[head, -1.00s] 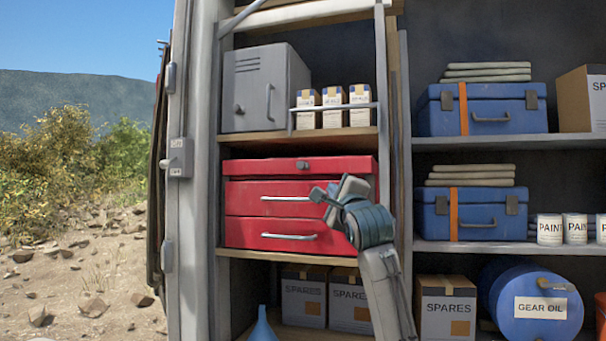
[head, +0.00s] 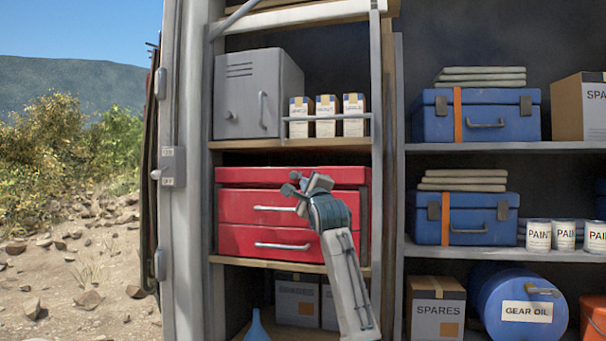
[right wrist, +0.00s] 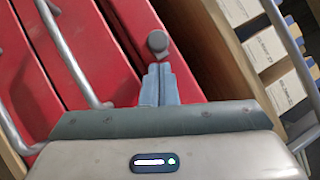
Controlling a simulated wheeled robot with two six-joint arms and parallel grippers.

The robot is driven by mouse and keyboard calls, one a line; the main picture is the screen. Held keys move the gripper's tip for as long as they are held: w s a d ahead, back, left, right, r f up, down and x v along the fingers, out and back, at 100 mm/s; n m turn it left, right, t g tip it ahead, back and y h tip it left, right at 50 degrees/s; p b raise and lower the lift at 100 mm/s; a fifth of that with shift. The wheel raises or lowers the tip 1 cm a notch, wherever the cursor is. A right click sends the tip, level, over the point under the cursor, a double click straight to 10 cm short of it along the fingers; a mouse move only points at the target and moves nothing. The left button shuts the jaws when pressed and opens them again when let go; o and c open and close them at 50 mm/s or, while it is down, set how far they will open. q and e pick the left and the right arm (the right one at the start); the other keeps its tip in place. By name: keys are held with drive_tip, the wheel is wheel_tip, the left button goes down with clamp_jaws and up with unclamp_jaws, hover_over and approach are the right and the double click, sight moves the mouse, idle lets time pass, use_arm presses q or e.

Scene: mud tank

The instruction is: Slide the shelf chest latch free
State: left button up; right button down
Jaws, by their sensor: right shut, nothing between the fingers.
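The red chest (head: 236,208) stands on the shelf in the head view, with a lid and two drawers. Its latch (head: 295,175) is a small grey knob on the front of the lid. In the right wrist view the latch (right wrist: 157,42) shows as a round dark grey knob just beyond my fingertips. My right gripper (head: 290,189) is shut and empty, close beside the latch; I cannot tell whether they touch. Its two blue-grey fingers (right wrist: 158,72) lie together in the wrist view. My left gripper is out of view.
Drawer handles (head: 284,246) stick out from the chest front below my gripper. A rail (head: 325,117) with small boxes (head: 326,112) and a grey cabinet (head: 245,95) are on the shelf above. A shelf post (head: 377,150) stands right of the chest.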

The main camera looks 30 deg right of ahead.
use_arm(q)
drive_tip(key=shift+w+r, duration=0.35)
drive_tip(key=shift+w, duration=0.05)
use_arm(e)
drive_tip(key=shift+w+a+r, duration=0.25)
drive_tip(key=shift+w+a, duration=0.05)
drive_tip(key=shift+w, duration=0.15)
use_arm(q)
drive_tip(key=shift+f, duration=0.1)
use_arm(e)
drive_tip(key=w+a, duration=0.3)
drive_tip(key=shift+w, duration=0.15)
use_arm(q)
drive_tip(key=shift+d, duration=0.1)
use_arm(e)
drive_tip(key=shift+f, duration=0.1)
